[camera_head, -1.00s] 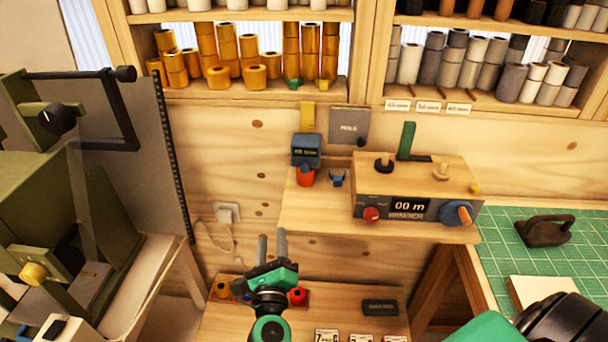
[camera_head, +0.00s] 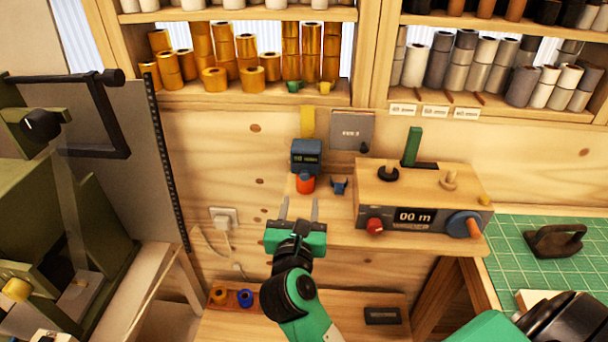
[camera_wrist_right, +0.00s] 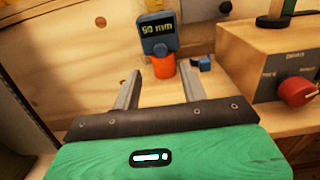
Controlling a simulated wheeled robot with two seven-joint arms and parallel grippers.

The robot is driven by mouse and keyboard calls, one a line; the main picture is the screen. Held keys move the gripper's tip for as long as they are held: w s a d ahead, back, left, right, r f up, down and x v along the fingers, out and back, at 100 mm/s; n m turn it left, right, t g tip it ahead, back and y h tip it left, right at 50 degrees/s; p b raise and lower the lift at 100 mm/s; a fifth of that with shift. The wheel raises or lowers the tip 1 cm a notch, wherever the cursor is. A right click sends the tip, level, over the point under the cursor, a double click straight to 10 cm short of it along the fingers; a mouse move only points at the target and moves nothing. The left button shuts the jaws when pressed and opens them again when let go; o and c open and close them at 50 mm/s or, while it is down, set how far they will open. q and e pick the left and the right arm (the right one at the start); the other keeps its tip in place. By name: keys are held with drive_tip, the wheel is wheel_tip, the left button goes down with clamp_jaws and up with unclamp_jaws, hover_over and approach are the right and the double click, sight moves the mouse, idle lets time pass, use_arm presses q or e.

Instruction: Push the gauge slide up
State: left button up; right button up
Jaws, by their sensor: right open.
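The gauge is a dark blue block (camera_head: 306,150) with a small display, mounted at the back wall above the wooden shelf. A yellow strip (camera_head: 308,122) stands above it and an orange-red piece (camera_head: 305,184) sits beneath it. In the right wrist view the gauge display (camera_wrist_right: 158,30) reads 50 mm, and the orange-red piece (camera_wrist_right: 163,66) shows beyond the fingers. Which part is the slide, I cannot tell for sure. My right gripper (camera_head: 300,208) is open and empty, in front of and below the orange-red piece, apart from it.
A small blue part (camera_head: 340,186) lies right of the gauge. A wooden counter box (camera_head: 425,200) with red and blue knobs stands farther right on the shelf (camera_head: 345,232). A grey sign (camera_head: 352,128) hangs behind. A lower shelf holds a small rack (camera_head: 232,299).

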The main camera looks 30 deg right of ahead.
sight(304, 177)
drive_tip(key=p+x, duration=0.2)
drive_tip(key=x, duration=0.6)
drive_tip(key=shift+w+d, duration=0.35)
drive_tip(key=shift+w, duration=0.15)
clamp_jaws()
